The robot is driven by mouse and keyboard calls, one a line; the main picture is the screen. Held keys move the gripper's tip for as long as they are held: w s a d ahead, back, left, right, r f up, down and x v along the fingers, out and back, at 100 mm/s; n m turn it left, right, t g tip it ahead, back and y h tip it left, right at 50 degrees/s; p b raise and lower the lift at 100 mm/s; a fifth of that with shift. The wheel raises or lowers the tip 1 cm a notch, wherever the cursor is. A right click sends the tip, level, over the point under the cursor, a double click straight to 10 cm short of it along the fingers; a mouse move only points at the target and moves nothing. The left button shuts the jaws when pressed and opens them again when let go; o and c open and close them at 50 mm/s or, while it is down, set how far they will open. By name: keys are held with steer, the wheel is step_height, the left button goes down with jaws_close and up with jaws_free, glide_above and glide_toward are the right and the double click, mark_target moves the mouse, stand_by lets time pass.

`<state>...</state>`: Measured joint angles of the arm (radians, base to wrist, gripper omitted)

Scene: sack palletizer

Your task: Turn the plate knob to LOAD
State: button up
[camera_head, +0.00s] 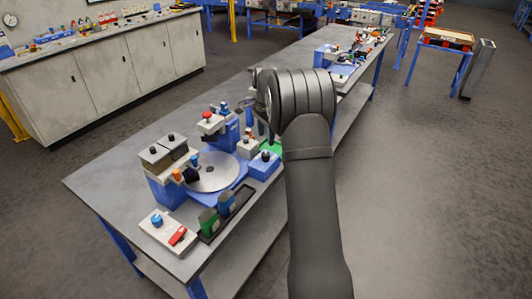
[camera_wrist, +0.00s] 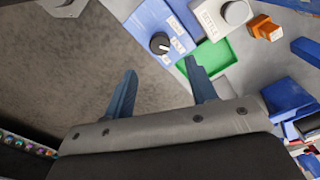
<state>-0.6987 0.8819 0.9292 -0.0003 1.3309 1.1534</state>
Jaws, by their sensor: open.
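A round black knob (camera_wrist: 159,42) sits on a blue box (camera_wrist: 152,18) with small white labels to its right, too small to read surely. A pale mark shows on the knob's lower right. I take this as the plate knob. In the head view the black knob (camera_head: 265,156) tops the blue box (camera_head: 262,168) beside the round grey plate (camera_head: 212,171). My gripper (camera_wrist: 160,68) is open and empty, its two blue fingers apart. In the wrist view the knob appears beyond the fingertips, between them sideways, and not touched. In the head view my arm mostly hides the gripper.
A light grey box with a grey knob (camera_wrist: 235,12), a green tray (camera_wrist: 210,57) and an orange part (camera_wrist: 264,28) are near the knob. A control box with a red switch (camera_head: 177,236) stands at the bench's front.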

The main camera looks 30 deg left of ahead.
mark_target(266, 153)
step_height(266, 153, down, 9)
steer(key=shift+r, duration=0.15)
steer(key=c, duration=1)
